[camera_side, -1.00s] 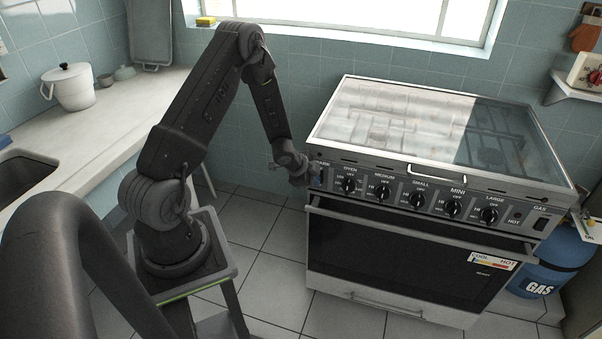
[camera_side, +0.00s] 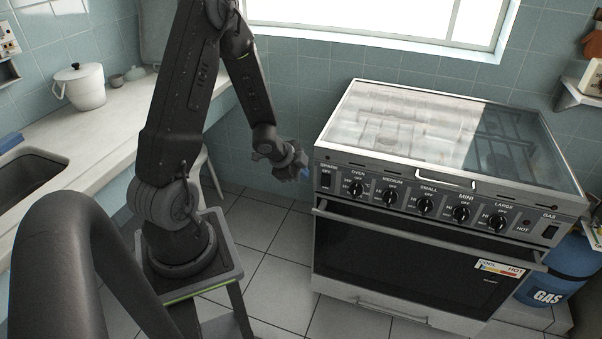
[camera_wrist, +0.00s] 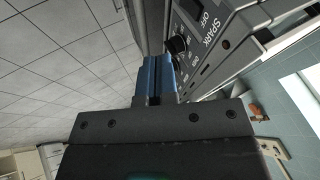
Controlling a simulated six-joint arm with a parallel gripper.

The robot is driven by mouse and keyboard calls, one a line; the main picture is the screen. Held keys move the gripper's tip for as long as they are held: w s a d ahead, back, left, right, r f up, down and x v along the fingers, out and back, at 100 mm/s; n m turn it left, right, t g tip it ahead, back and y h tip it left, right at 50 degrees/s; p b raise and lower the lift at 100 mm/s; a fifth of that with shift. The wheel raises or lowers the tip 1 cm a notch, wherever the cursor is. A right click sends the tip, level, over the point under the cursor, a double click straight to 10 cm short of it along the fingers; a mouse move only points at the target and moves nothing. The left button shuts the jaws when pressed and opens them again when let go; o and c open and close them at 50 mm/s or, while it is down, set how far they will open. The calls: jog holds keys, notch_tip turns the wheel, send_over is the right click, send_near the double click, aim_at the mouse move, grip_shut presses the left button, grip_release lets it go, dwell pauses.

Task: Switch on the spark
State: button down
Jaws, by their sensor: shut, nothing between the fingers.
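The spark switch (camera_side: 326,180) is a small black rocker under the SPARK label, at the left end of the stove's front panel. In the wrist view the blue fingers of my gripper (camera_wrist: 156,66) lie together.
The oven knob (camera_side: 353,188) is right of the switch, with several more knobs in a row. The oven handle (camera_side: 400,224) sticks out below. A glass lid (camera_side: 430,130) covers the stove top. The floor left of the stove is clear.

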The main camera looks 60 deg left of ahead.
aim_at(321, 185)
jog(key=shift+s+d+f, duration=0.1)
jog(key=shift+d+f, duration=0.05)
jog(key=shift+f, duration=0.45)
jog(key=shift+f, duration=0.1)
jog(key=x, duration=0.3)
jog(key=a+x, duration=0.1)
jog(key=x, duration=0.3)
jog(key=w+r+x, duration=0.1)
jog(key=x, duration=0.3)
jog(key=shift+w+a+f, duration=0.2)
jog(key=shift+a, duration=0.2)
jog(key=shift+w+a, duration=0.45)
